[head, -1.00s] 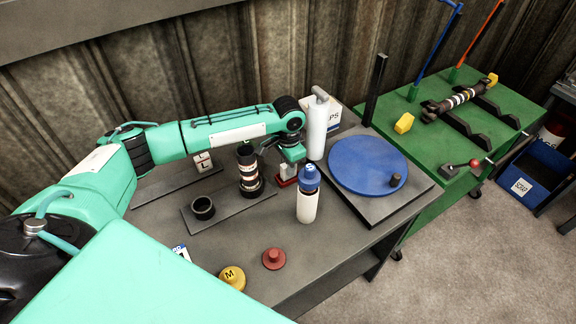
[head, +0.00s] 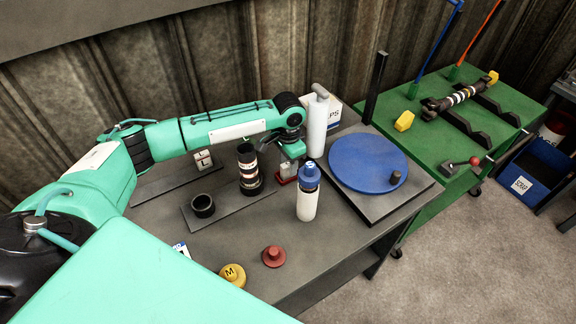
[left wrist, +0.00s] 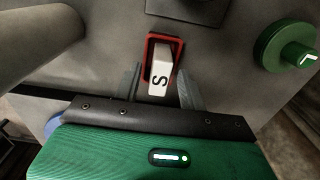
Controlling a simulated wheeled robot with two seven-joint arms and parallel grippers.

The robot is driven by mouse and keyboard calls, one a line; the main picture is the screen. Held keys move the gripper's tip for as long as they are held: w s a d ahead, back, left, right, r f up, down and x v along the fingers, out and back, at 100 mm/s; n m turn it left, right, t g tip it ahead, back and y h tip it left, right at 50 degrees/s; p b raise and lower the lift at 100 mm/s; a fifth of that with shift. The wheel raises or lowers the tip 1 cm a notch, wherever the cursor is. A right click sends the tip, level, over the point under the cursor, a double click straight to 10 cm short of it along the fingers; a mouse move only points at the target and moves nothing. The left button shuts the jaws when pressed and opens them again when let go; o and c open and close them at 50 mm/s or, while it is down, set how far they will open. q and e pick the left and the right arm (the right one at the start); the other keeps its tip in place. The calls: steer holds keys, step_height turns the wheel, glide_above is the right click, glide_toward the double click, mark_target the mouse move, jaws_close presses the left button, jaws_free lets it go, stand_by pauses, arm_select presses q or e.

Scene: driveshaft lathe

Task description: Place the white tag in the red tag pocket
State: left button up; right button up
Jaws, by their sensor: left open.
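The white tag (left wrist: 160,74), marked with a black S, stands in the red tag pocket (left wrist: 150,44) in the left wrist view. The red rim shows around its far end and sides. In the head view the tag (head: 288,168) is a small pale block above the red pocket (head: 286,181), partly hidden by my left gripper. My left gripper (left wrist: 158,88) is open, with one finger on each side of the tag's near end and gaps showing. In the head view the gripper (head: 291,157) is just above the tag. My right gripper is not in view.
A white bottle with a blue cap (head: 307,195) stands close in front of the pocket. A white cylinder (head: 318,125) and blue disc (head: 365,162) are to the right. A dark ringed cylinder (head: 249,168) stands left. A red knob (head: 273,256) and yellow knob (head: 232,275) lie in front.

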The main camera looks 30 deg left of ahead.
mark_target(288, 164)
arm_select(q)
step_height(288, 164, up, 11)
steer(key=b, duration=0.1)
steer(key=shift+f+b, duration=0.15)
steer(key=shift+b, duration=0.25)
